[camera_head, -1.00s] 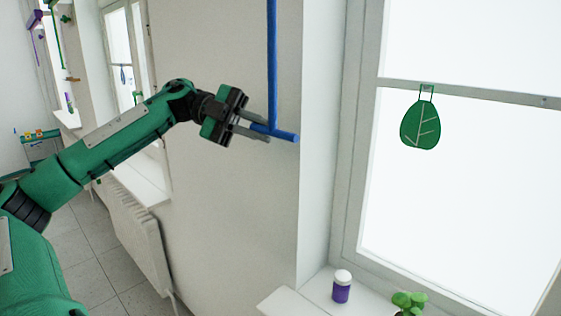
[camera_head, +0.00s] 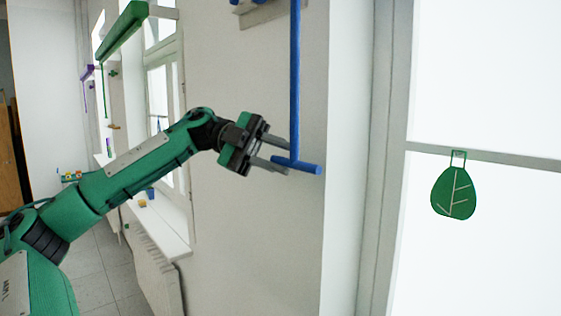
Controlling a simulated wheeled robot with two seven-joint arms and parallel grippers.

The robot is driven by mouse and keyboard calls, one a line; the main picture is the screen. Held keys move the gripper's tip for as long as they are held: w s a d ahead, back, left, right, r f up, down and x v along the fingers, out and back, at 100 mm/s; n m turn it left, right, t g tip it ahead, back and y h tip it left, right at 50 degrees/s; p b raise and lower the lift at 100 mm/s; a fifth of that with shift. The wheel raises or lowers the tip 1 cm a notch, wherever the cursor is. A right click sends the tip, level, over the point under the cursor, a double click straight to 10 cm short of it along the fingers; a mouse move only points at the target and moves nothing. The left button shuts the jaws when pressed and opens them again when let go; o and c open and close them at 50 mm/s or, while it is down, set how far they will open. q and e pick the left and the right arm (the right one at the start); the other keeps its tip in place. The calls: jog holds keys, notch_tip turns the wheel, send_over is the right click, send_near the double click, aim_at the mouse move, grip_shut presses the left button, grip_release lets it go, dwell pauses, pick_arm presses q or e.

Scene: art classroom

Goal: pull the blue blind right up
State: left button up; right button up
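A long blue rod (camera_head: 295,80) hangs down beside the window, with a blue crossbar handle (camera_head: 308,168) at its lower end. My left gripper (camera_head: 287,159) is at the left end of this crossbar. Its two fingers are apart, one above and one below the bar's left end; I cannot tell whether either touches it. A bit of blue at the top edge, by a pale bracket (camera_head: 262,13), is cut off by the frame. The blind's cloth does not show. My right gripper is out of view.
A green leaf-shaped ornament (camera_head: 453,192) hangs from the bright window's crossbar at the right. Further back on the left are a green blind roll (camera_head: 124,30), a windowsill (camera_head: 168,228) and a white radiator (camera_head: 155,270). The wall below the handle is bare.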

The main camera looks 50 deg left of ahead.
pick_arm(q)
jog(key=shift+o, duration=0.5)
jog(key=shift+d, duration=0.1)
jog(key=shift+f, duration=0.1)
jog(key=shift+a, duration=0.35)
jog(key=b+v, duration=0.2)
jog(key=v, duration=1.1)
jog(key=shift+s+b, duration=0.2)
jog(key=shift+b, duration=0.1)
